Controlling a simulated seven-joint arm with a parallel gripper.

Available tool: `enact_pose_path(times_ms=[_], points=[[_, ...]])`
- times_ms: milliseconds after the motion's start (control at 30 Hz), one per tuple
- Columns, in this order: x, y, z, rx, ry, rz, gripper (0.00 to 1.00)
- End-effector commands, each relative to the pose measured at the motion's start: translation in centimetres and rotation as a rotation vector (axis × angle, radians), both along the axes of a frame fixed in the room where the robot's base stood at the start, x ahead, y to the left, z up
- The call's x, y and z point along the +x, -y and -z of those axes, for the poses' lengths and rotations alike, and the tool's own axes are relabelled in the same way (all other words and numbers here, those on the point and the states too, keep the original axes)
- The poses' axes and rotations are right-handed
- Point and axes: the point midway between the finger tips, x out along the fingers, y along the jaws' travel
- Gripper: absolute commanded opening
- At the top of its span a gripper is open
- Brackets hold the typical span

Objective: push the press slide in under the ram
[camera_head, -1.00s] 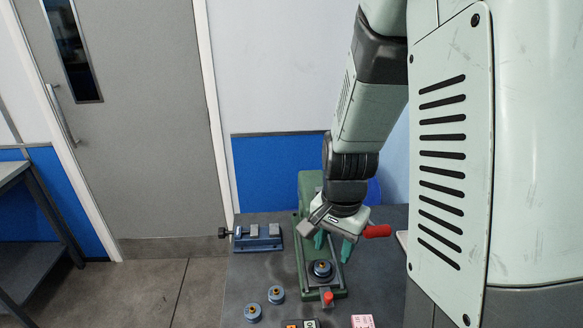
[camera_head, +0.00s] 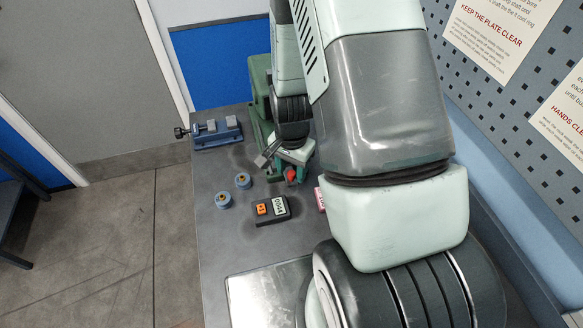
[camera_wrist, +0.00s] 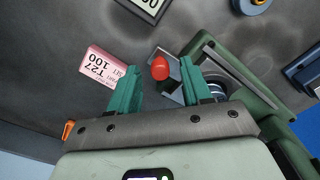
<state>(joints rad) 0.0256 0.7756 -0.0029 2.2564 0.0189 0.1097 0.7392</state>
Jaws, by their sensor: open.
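The green press (camera_head: 259,80) stands at the back of the bench, partly behind my arm. The slide's red knob (camera_wrist: 160,68) shows between the fingertips in the wrist view; a red knob (camera_head: 291,174) also shows just by my gripper in the head view. The grey slide plate (camera_wrist: 171,86) is partly hidden by a finger, with a round holder (camera_wrist: 216,84) behind it at the press's base. My gripper (camera_wrist: 160,86) is open, its two green fingers on either side of the knob. I cannot tell whether they touch it. The ram is hidden.
A pink box (camera_wrist: 98,66) lies beside the slide. A dark display box (camera_head: 271,210) and two blue spools (camera_head: 242,180) (camera_head: 223,200) sit in front. A blue vise (camera_head: 216,134) is at the back left. A metal plate (camera_head: 268,295) lies nearer. Bare bench lies between them.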

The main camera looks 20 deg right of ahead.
Motion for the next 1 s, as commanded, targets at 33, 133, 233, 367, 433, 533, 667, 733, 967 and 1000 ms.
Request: enact_pose_path(times_ms=[33, 133, 233, 367, 433, 533, 667, 733, 967, 1000], points=[[-0.04, 0.0, 0.29, 0.0, -0.001, 0.0, 0.49], [-0.01, 0.0, 0.47, 0.0, 0.0, 0.0, 0.49], [0.0, 0.0, 0.47, 0.0, 0.0, 0.0, 0.49], [0.0, 0.0, 0.45, 0.0, 0.0, 0.0, 0.44], [0.0, 0.0, 0.44, 0.0, 0.0, 0.0, 0.33], [0.0, 0.0, 0.44, 0.0, 0.0, 0.0, 0.18], [0.0, 0.0, 0.43, 0.0, 0.0, 0.0, 0.0], [0.0, 0.0, 0.42, 0.0, 0.0, 0.0, 0.0], [0.37, 0.01, 0.43, 0.0, 0.001, 0.0, 0.0], [0.93, 0.01, 0.43, -0.001, 0.004, 0.0, 0.0]])
